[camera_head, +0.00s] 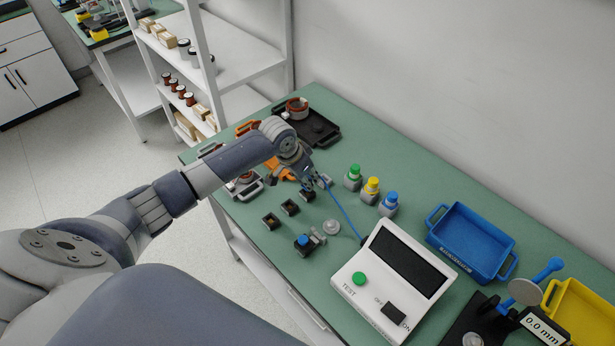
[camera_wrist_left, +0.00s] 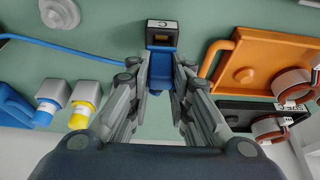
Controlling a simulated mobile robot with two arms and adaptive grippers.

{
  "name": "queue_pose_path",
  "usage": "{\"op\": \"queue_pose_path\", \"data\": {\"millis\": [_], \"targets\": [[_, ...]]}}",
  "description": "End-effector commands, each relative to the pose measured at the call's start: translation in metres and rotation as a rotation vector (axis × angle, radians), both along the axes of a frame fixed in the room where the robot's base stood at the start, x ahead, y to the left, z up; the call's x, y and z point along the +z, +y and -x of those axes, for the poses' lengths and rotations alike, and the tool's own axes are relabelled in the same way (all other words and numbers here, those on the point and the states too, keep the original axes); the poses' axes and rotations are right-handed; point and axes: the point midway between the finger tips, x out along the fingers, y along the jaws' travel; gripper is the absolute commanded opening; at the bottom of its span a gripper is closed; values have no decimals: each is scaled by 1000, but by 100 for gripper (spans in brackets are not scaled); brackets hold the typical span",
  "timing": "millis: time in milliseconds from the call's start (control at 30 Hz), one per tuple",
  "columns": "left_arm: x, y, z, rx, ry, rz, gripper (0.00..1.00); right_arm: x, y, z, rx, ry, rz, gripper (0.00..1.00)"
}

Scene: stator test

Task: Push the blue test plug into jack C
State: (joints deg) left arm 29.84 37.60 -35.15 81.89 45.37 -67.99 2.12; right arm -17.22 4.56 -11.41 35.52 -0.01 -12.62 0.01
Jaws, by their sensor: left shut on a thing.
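My left gripper (camera_head: 318,184) is shut on the blue test plug (camera_wrist_left: 162,70), which shows between the fingers in the left wrist view. A blue cord (camera_head: 345,216) runs from it to the white tester (camera_head: 350,295). Jack C (camera_wrist_left: 163,30), a small dark block with a white label, is straight ahead of the plug. The plug's front end is at or very near the jack's mouth; I cannot tell whether it has entered. In the head view, two more small dark jacks (camera_head: 290,207) (camera_head: 270,221) stand in a row beside the gripper. My right gripper is not in view.
Green, yellow and blue-topped grey blocks (camera_head: 371,189) stand right of the gripper. A fixture with a blue top (camera_head: 303,241) and a round metal disc (camera_head: 331,227) lie nearer. A blue tray (camera_head: 430,239) is at right. An orange tray (camera_wrist_left: 228,78) is near the jack.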

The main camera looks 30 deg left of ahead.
Motion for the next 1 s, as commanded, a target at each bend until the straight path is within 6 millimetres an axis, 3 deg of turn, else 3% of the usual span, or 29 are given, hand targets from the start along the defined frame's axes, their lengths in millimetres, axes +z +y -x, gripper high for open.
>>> {"op": "queue_pose_path", "data": {"millis": [1000], "targets": [[-11,0,0,0,0,0,1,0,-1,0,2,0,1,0]]}}
